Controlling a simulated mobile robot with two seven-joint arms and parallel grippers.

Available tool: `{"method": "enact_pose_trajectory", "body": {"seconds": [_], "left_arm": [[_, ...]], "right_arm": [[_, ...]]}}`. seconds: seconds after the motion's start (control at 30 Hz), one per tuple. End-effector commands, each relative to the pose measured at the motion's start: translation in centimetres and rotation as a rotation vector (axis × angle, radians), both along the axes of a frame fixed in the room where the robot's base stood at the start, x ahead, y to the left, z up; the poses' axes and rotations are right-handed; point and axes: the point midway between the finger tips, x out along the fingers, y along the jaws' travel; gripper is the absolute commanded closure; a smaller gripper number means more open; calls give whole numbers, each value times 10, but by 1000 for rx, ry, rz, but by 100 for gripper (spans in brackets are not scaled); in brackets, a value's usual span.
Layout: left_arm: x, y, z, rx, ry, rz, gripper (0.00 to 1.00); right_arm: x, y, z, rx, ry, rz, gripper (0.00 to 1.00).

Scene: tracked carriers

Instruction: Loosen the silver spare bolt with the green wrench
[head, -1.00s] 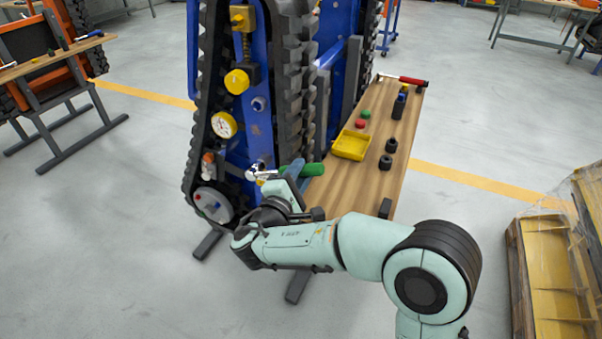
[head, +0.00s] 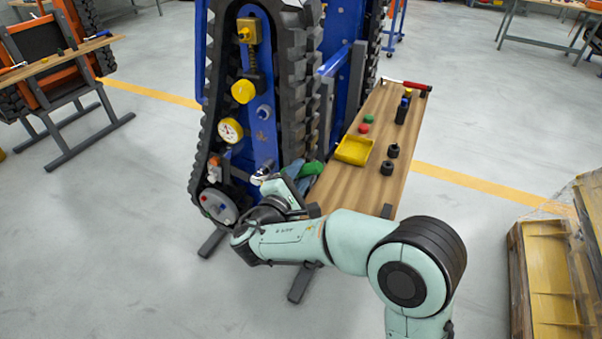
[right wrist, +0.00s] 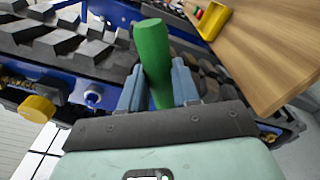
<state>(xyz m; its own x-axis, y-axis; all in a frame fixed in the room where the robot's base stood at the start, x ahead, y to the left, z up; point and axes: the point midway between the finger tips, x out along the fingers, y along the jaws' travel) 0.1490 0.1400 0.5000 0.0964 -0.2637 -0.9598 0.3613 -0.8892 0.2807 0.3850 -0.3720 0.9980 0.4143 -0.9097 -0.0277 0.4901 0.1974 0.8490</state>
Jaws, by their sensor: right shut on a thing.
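My right gripper (head: 298,182) is shut on the green handle of the wrench (head: 313,168), low at the front of the blue tracked carrier. In the right wrist view the green handle (right wrist: 153,62) stands between the two blue-grey fingers (right wrist: 158,86). The wrench's silver head (head: 262,175) is at the carrier's side panel, left of the gripper. A silver-blue bolt head (head: 263,112) shows higher on the blue panel, clear of the wrench. I cannot tell whether it is the spare bolt, or whether the wrench head sits around a bolt. My left gripper is not in view.
A wooden bench (head: 345,188) right of the carrier holds a yellow tray (head: 354,150), black sockets (head: 387,168), and red and green caps. A gauge (head: 229,130) and yellow knob (head: 243,91) stick out above the wrench. The black track (head: 293,100) is close beside the gripper.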

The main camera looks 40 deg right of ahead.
Motion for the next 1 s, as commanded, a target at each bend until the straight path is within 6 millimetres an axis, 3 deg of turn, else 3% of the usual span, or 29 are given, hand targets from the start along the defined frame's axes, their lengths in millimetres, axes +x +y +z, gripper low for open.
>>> {"method": "enact_pose_trajectory", "body": {"seconds": [0.13,0.57,1.0], "left_arm": [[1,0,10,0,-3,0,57],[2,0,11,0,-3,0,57],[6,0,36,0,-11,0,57]], "right_arm": [[3,1,6,-13,27,0,100],[3,1,6,-17,37,0,100],[11,4,18,-48,112,0,100]]}}
